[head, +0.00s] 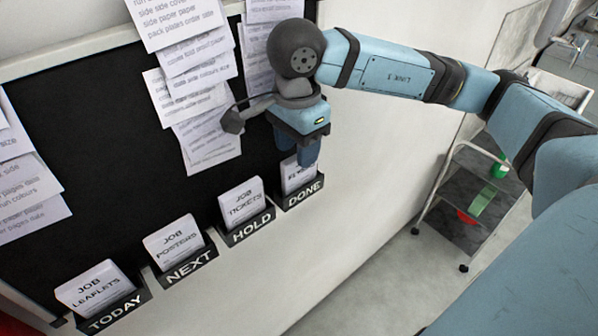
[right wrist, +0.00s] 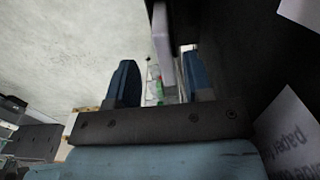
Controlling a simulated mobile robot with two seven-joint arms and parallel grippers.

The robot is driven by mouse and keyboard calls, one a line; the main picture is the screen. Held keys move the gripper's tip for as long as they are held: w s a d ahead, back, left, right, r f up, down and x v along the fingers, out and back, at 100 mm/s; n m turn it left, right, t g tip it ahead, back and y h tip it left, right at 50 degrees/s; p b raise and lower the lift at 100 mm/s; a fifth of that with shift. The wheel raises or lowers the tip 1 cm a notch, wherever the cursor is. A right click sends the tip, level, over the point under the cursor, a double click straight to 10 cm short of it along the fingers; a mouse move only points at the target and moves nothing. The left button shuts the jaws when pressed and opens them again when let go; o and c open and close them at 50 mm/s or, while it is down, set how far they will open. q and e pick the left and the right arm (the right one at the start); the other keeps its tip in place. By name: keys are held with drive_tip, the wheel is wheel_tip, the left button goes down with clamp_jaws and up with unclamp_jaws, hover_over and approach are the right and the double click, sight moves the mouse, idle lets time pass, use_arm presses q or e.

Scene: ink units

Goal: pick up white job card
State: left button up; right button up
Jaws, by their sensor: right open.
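Several white job cards stand in black labelled holders along the board's lower edge. The leaflets card (head: 96,288) is in TODAY, the posters card (head: 173,243) in NEXT and the tickets card (head: 241,202) in HOLD. Another white card (head: 296,177) stands in the DONE holder (head: 302,195), its text partly hidden by my right gripper (head: 299,148). That gripper is open just above this card, pointing down. In the right wrist view, a pale card edge (right wrist: 162,45) shows between the two blue fingers, nearer the right one. I cannot tell whether they touch. My left gripper is out of view.
Printed sheets (head: 190,85) hang overlapping on the black board (head: 130,200) behind my right gripper. A grey shelf trolley (head: 475,195) with green and red items stands to the right. Floor between wall and trolley is clear.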

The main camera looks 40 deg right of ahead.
sight(299, 175)
drive_tip(key=shift+d+f, duration=0.1)
drive_tip(key=shift+f, duration=0.2)
drive_tip(key=f, duration=0.1)
drive_tip(key=f+p, duration=0.1)
drive_tip(key=f, duration=0.1)
drive_tip(key=shift+w+d+f, duration=0.2)
drive_tip(key=shift+d+f, duration=0.05)
drive_tip(key=shift+d, duration=0.15)
drive_tip(key=shift+f, duration=0.55)
clamp_jaws()
